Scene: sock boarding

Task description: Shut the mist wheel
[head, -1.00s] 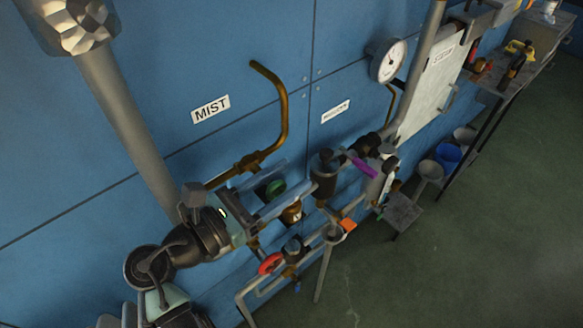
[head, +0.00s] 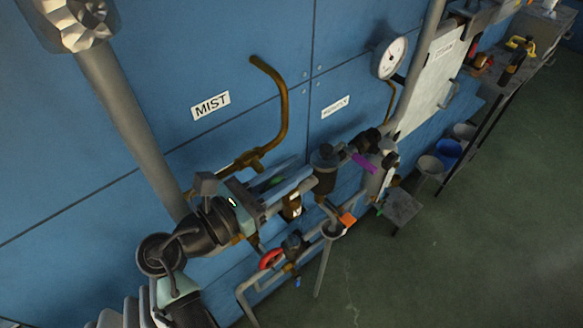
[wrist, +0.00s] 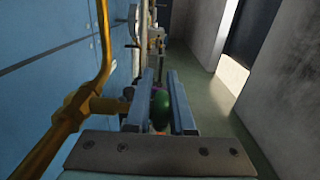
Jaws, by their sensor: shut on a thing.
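The MIST label (head: 211,105) is on the blue wall beside a bent brass pipe (head: 282,105). Below the pipe, a green wheel (head: 275,182) shows only in part behind my gripper (head: 300,180). In the wrist view the green wheel (wrist: 160,108) is between the two long fingers of my gripper (wrist: 161,76), which is shut on it. The brass pipe (wrist: 103,60) runs up close at the left there, with its valve fitting beside the fingers. Most of the wheel's rim is hidden.
A red wheel (head: 271,259) and grey pipes are below my gripper. A dark cylindrical fitting (head: 325,168), a purple handle (head: 364,163) and an orange piece (head: 347,218) are to its right. A gauge (head: 390,57) is on the wall. The floor at right is open.

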